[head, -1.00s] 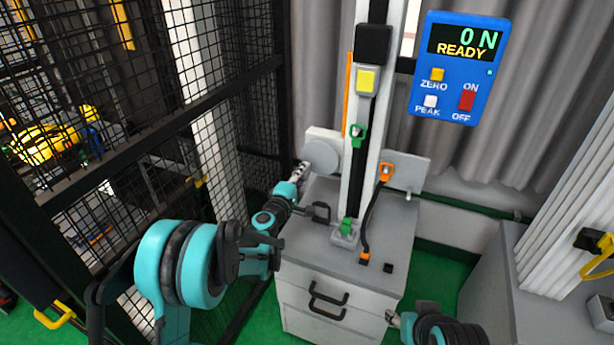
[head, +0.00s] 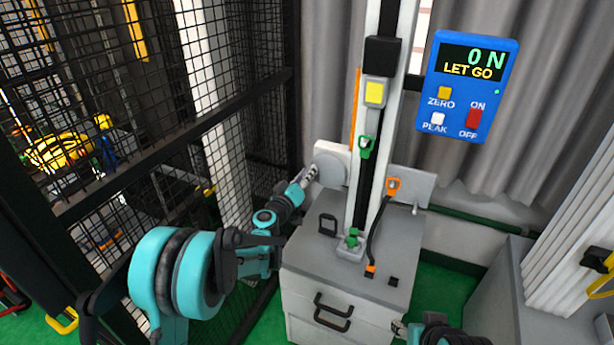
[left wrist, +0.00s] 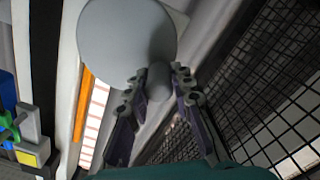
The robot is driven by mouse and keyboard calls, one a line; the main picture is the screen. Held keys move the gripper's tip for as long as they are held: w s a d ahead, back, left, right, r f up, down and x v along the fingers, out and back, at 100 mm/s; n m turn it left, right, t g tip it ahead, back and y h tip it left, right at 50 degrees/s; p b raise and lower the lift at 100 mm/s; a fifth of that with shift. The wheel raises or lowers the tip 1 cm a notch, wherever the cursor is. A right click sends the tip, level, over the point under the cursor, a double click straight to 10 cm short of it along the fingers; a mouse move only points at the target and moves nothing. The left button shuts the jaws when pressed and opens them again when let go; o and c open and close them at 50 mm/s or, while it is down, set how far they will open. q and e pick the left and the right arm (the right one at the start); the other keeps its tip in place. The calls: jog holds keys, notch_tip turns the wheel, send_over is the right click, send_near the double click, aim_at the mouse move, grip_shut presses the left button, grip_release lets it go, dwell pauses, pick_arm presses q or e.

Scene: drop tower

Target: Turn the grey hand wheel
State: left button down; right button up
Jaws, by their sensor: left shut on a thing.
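The grey hand wheel (head: 331,166) is a round disc on the left side of the tower column (head: 366,190). In the left wrist view the wheel (left wrist: 125,38) fills the upper middle, with a grey knob handle (left wrist: 158,82) standing out from its lower right edge. My left gripper (head: 311,175) is at the wheel in the head view. In the left wrist view its fingers (left wrist: 159,92) are on either side of the knob, shut on it. My right gripper (head: 399,328) is low in the head view, in front of the cabinet, too small to tell its state.
A blue panel (head: 467,86) reads "0 N" and "LET GO". The column stands on a grey cabinet (head: 340,275). Green (head: 367,146) and orange (head: 393,187) clips are at the column. A black mesh fence (head: 215,150) runs close along my left arm.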

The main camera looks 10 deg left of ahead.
aim_at(329, 161)
pick_arm(q)
jog(key=r+m, duration=0.1)
jog(key=m, duration=0.1)
jog(key=d+r+m+p, duration=0.1)
jog(key=m, duration=0.2)
jog(key=shift+s+r+m, duration=0.1)
jog(key=shift+r+m, duration=0.1)
jog(key=shift+m, duration=0.1)
jog(key=m, duration=0.1)
jog(key=d+r+m, duration=0.1)
jog(key=m, duration=0.1)
jog(key=m+p, duration=0.1)
jog(key=m, duration=0.1)
jog(key=shift+s+d+r, duration=0.2)
jog(key=shift+s+d, duration=0.1)
jog(key=shift+d, duration=0.05)
jog(key=m, duration=0.1)
jog(key=d+m, duration=0.1)
jog(key=m, duration=0.1)
jog(key=shift+s+d+r+m, duration=0.2)
jog(key=shift+s+m, duration=0.05)
jog(key=shift+m, duration=0.15)
jog(key=shift+s+d+m, duration=0.15)
jog(key=shift+d+m, duration=0.2)
jog(key=shift+m, duration=0.45)
jog(key=shift+s+d+m, duration=0.1)
jog(key=shift+d+m, duration=0.2)
jog(key=shift+m, duration=0.5)
